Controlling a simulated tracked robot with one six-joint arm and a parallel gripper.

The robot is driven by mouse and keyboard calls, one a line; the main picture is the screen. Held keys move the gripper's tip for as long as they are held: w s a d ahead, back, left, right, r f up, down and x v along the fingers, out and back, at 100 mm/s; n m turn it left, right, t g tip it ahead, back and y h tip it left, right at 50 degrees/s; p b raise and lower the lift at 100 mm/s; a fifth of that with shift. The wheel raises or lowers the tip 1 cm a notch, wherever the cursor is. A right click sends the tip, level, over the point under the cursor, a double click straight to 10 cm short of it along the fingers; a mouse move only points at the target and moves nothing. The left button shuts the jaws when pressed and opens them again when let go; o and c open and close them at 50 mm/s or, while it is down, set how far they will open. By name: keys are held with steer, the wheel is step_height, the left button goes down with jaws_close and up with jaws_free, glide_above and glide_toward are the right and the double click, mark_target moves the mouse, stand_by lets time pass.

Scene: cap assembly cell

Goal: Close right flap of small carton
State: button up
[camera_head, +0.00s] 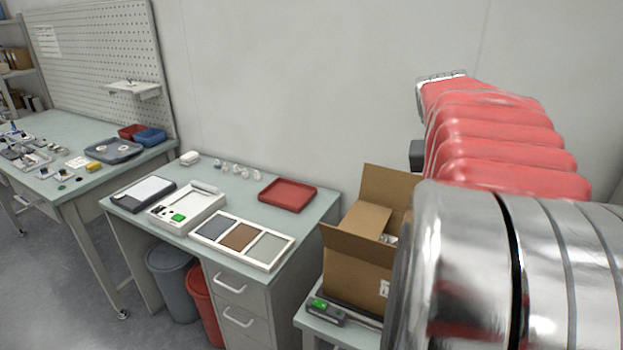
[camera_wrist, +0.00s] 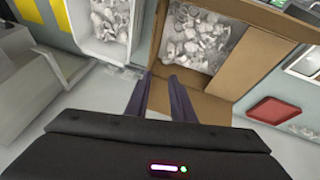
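The small brown carton (camera_head: 355,275) stands at the right in the head view, with flaps standing up at its back and front. A lighter flap lies at its top; my arm hides its right side. In the wrist view, the carton's opening shows white caps (camera_wrist: 200,42) inside, and a long flap (camera_wrist: 245,12) extends at the top right. Another flap (camera_wrist: 207,102) sits below the opening, beside my fingers. My gripper (camera_wrist: 160,77) has its two dark fingers apart, with their tips near the carton's lower left corner. Nothing is visibly held. I cannot tell whether they touch the cardboard.
A green-lit device (camera_head: 326,312) lies in front of the carton. The desk to the left holds a red tray (camera_head: 288,194) and a three-part tray (camera_head: 242,241). In the wrist view, a white bin (camera_wrist: 103,48) of clear parts stands left of the carton.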

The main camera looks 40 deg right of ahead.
steer(key=shift+s+d+r+m, duration=0.15)
steer(key=shift+s+d, duration=0.25)
steer(key=shift+d, duration=0.2)
steer(key=shift+s+d+f+m, duration=0.15)
steer(key=shift+s+d, duration=0.2)
steer(key=shift+d, duration=0.2)
steer(key=x, duration=1.3)
steer(key=shift+s+d+f, duration=0.1)
steer(key=shift+s+f, duration=0.05)
steer(key=shift+f, duration=0.2)
jaws_close()
steer(key=shift+r, duration=0.1)
